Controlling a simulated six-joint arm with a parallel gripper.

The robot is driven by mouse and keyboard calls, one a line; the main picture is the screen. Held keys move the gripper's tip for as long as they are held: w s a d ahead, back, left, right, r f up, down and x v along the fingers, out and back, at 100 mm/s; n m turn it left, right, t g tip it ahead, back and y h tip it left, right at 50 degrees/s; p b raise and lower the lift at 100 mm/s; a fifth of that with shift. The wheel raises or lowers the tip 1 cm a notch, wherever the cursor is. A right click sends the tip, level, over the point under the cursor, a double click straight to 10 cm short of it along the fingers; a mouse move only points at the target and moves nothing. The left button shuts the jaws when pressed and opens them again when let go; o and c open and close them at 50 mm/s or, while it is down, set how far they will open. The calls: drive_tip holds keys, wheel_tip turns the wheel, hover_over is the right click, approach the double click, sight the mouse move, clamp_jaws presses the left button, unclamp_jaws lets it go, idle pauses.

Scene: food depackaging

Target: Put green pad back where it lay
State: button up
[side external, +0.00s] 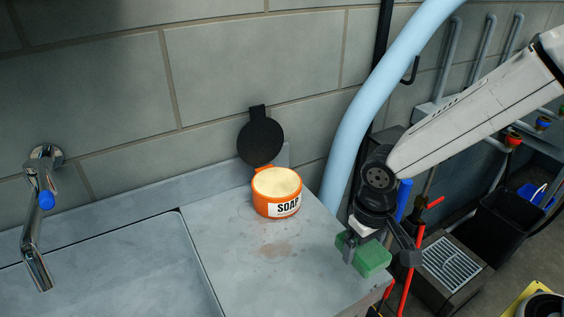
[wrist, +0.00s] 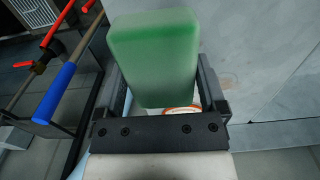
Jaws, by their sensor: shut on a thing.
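The green pad (side external: 372,258) is a block held in my gripper (side external: 376,252) at the front right corner of the grey counter (side external: 250,290). In the wrist view the green pad (wrist: 155,55) sits between the two dark fingers of my gripper (wrist: 163,88), which are shut on it. I cannot tell whether the pad touches the counter top or hangs just above it. The far side of the pad is hidden in the wrist view.
An orange soap tub (side external: 277,192) with its black lid (side external: 260,138) open stands at the back of the counter. A sink basin (side external: 110,275) and tap (side external: 40,220) are at left. Red and blue handles (wrist: 67,78) are beside the counter. Counter space in front of the tub is clear.

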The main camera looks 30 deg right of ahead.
sight(341, 269)
drive_tip(key=shift+w+a+f, duration=0.25)
drive_tip(key=shift+w+f, duration=0.45)
drive_tip(key=shift+f, duration=0.15)
drive_tip(key=shift+w+a+f, duration=0.2)
drive_tip(key=shift+w+f, duration=0.45)
drive_tip(key=shift+f, duration=0.15)
drive_tip(key=shift+f, duration=0.1)
drive_tip(key=shift+w+a+f, duration=0.1)
drive_tip(key=shift+w+f, duration=0.05)
drive_tip(key=shift+f, duration=1.6)
drive_tip(key=shift+f, duration=0.15)
drive_tip(key=o, duration=0.9)
drive_tip(key=shift+r, duration=6.2)
